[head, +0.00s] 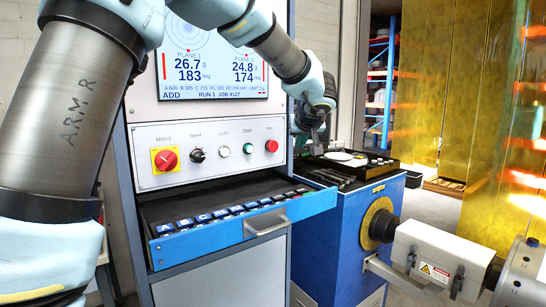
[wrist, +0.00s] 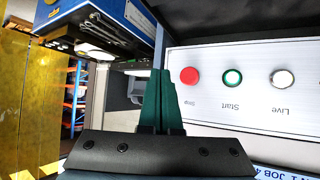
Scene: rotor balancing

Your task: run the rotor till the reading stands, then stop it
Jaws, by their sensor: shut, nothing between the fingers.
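The display (head: 216,50) reads 26.7 g, 183 deg for plane 1 and 24.8 g, 174 deg for plane 2, with "ADD" and "RUN 1" below. Under it, the panel (head: 205,176) carries a green Start button (head: 249,148) and a red Stop button (head: 271,146). In the wrist view the Stop button (wrist: 190,75) and Start button (wrist: 232,77) show upside down, right of the fingers. My gripper (head: 317,143) is right of the panel, apart from both buttons. Its green fingers (wrist: 158,75) are shut and empty. A grey cylindrical part (head: 522,272), perhaps the rotor, is cut off at the right edge; I cannot tell whether it turns.
The panel also has a red Mains switch (head: 165,160), a black Speed knob (head: 197,155) and a white Live lamp (head: 224,152). An open blue drawer (head: 245,228) of labelled pieces juts out below. A blue machine stand (head: 345,245) and yellow curtain (head: 490,120) are right.

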